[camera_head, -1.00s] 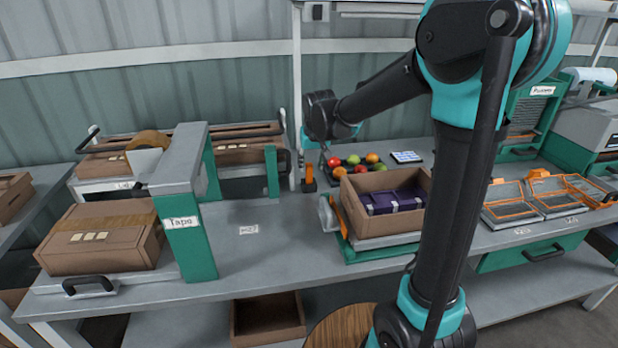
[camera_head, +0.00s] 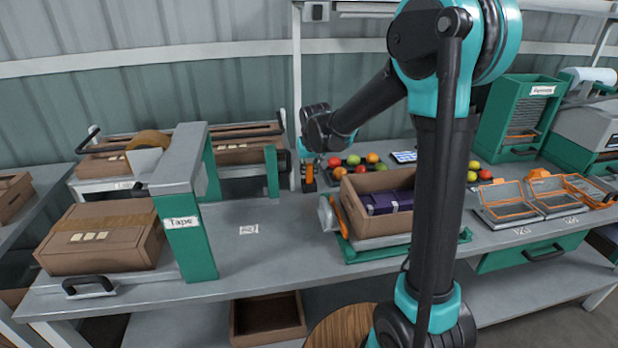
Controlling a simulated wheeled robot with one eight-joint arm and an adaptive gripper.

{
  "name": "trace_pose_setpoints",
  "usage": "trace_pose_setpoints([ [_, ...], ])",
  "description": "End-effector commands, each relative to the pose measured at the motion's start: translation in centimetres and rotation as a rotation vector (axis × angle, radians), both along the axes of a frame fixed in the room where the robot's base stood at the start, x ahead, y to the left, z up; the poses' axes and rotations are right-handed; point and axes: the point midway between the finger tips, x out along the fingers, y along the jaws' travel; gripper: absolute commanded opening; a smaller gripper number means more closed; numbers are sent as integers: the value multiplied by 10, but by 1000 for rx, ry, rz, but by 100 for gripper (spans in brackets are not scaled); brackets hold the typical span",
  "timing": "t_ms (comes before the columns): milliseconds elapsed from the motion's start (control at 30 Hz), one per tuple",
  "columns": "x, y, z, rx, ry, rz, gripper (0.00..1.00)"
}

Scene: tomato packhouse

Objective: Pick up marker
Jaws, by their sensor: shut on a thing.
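My gripper (camera_head: 308,152) is at the back of the bench, left of the fruit tray, pointing down. It is shut on a slim, upright orange thing (camera_head: 307,170), which looks like the marker. The marker's upper end is hidden by the gripper. Its lower end is at a small dark holder (camera_head: 309,186); I cannot tell whether it is still inside it or just above.
An open cardboard box (camera_head: 379,233) with purple contents stands on a green-framed scale in front. A dark tray of fruit (camera_head: 350,168) is close on the right. The tape stand (camera_head: 181,205) is to the left. The bench between is mostly clear.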

Motion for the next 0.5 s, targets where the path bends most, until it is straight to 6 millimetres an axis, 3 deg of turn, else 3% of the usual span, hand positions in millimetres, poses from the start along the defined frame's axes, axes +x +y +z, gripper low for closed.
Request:
trace_pose_setpoints([
  [500, 0, 0, 9, 0, 0, 0, 0],
])
